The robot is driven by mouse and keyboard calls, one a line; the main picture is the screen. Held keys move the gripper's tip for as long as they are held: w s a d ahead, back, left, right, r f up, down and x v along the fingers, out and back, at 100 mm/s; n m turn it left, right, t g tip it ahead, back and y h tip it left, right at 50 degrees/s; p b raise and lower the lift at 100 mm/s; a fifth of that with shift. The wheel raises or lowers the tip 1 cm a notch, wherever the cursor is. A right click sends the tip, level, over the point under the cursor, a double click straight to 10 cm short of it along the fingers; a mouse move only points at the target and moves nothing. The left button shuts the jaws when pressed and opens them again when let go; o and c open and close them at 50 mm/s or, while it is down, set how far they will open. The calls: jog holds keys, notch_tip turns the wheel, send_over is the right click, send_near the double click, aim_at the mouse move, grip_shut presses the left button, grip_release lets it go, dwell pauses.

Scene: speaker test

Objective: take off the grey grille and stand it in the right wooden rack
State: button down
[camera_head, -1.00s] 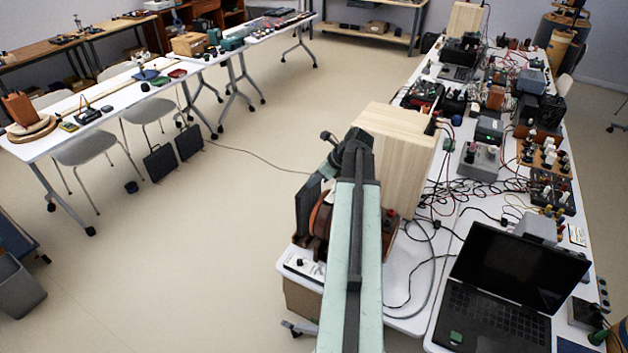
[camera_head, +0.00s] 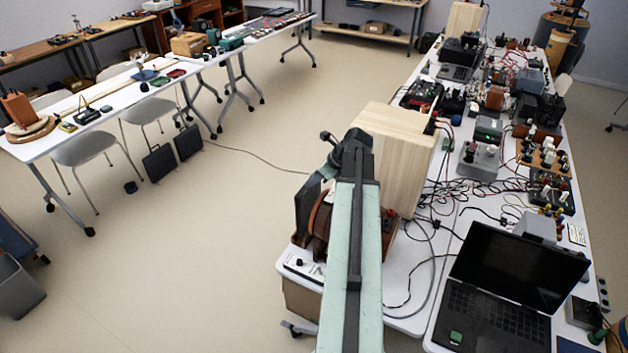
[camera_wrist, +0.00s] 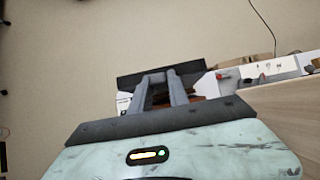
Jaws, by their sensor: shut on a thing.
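The grey grille, a thin dark panel (camera_head: 307,208), is beside my arm at the left end of the right-hand table, next to the light wooden speaker box (camera_head: 390,150). In the wrist view the grille (camera_wrist: 130,82) is a dark strip across my fingertips. My gripper (camera_wrist: 157,77) is shut on it. My arm hides part of the grille and the gripper in the head view. A reddish-brown wooden piece (camera_head: 320,225) stands close behind the grille, partly hidden by my arm; I cannot tell whether it is a rack.
The right-hand table holds a laptop (camera_head: 500,295), cables and electronic devices. Two dark panels (camera_head: 159,163) (camera_head: 188,142) stand on the floor by the left table (camera_head: 70,135). The floor (camera_head: 200,260) between the tables is mostly clear.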

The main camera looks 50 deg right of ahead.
jog(key=shift+f+b, duration=1.65)
dwell(2.0)
jog(key=c, duration=1.2)
grip_release()
